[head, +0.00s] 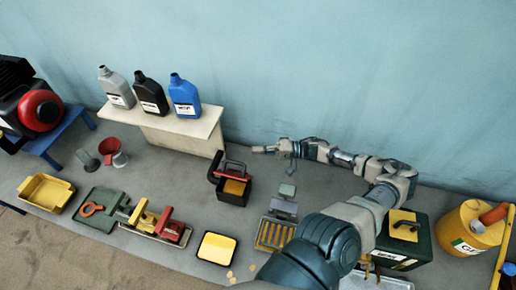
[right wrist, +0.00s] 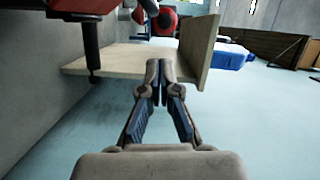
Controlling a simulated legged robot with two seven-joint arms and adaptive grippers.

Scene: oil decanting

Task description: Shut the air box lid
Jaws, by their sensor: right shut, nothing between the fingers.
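The air box appears to be the grey tray-like box (head: 258,236) with a yellow ribbed insert, low in the middle of the head view. Its grey lid (head: 284,208) appears raised at the back edge, so the box stands open. My right gripper (head: 264,149) is shut and empty, beyond and above the box near the blue wall, pointing left. In the right wrist view my right gripper (right wrist: 158,66) shows its fingertips together with nothing between them. My right arm covers part of the area right of the box. My left gripper is not in view.
A pale shelf (head: 180,127) holds three bottles left of my right gripper; the wooden shelf (right wrist: 120,60) also shows in the right wrist view. A dark box with a handle (head: 232,198) stands between shelf and air box. A yellow can (head: 463,228) stands at right.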

